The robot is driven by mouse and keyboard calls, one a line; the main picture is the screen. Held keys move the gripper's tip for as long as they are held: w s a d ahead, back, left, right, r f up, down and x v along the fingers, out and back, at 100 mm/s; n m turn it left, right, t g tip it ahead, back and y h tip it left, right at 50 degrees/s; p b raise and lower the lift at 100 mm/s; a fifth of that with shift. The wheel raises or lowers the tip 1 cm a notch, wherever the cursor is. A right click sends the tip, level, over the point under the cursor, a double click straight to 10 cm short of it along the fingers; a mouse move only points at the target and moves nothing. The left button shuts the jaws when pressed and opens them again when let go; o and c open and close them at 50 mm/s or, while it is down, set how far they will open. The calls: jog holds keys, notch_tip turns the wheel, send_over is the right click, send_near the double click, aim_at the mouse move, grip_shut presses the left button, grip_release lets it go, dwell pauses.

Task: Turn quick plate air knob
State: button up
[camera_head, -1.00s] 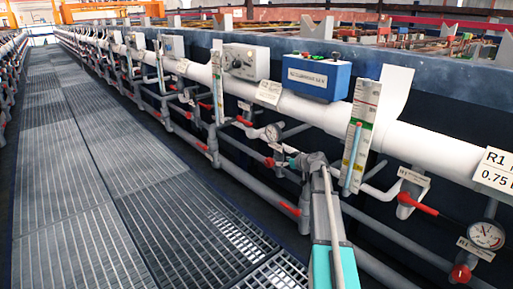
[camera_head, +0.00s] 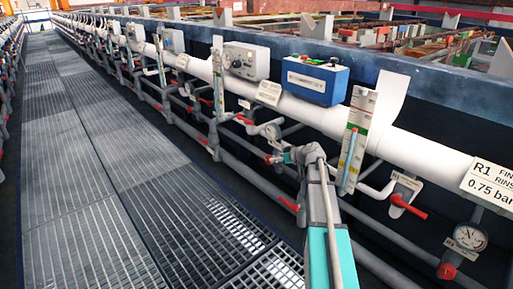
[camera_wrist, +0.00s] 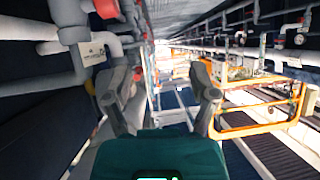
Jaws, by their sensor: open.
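My gripper (camera_head: 288,156) is in front of the pipes, at the end of my teal arm. In the wrist view its two fingers (camera_wrist: 157,86) stand wide apart with nothing between them. No knob can be surely read as the quick plate air knob. A grey control box with a round dial (camera_head: 246,60) stands on the white pipe up and left of my gripper. A blue box (camera_head: 315,79) stands above my gripper, its label too small to read. A red valve handle (camera_head: 408,207) is right of my gripper, apart from it.
A long white pipe (camera_head: 425,143) and grey pipes with several red handles run along the blue tank wall. A flow gauge (camera_head: 355,135) and a pressure gauge (camera_head: 470,237) are at the right. The grated walkway (camera_head: 120,200) at left is clear.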

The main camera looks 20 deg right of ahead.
jog(key=s+a+r+g+p, duration=0.4)
jog(key=s+a+r+p, duration=0.2)
jog(key=a+r+p, duration=0.3)
jog(key=shift+a+r+p, duration=0.15)
jog(key=shift+a+p, duration=1.25)
jog(key=shift+p, duration=0.55)
jog(key=w+d+f+t+b, duration=0.3)
jog(key=d+f+b, duration=0.3)
jog(key=d+b, duration=0.3)
jog(key=w+d+f+t+b, duration=0.2)
jog(key=w+d+f+b, duration=0.2)
jog(key=d+b, duration=0.5)
jog(key=shift+w+f+t+h+b, duration=0.4)
jog(key=shift+f+b, duration=0.05)
jog(key=shift+f, duration=0.85)
jog(key=shift+d, duration=0.1)
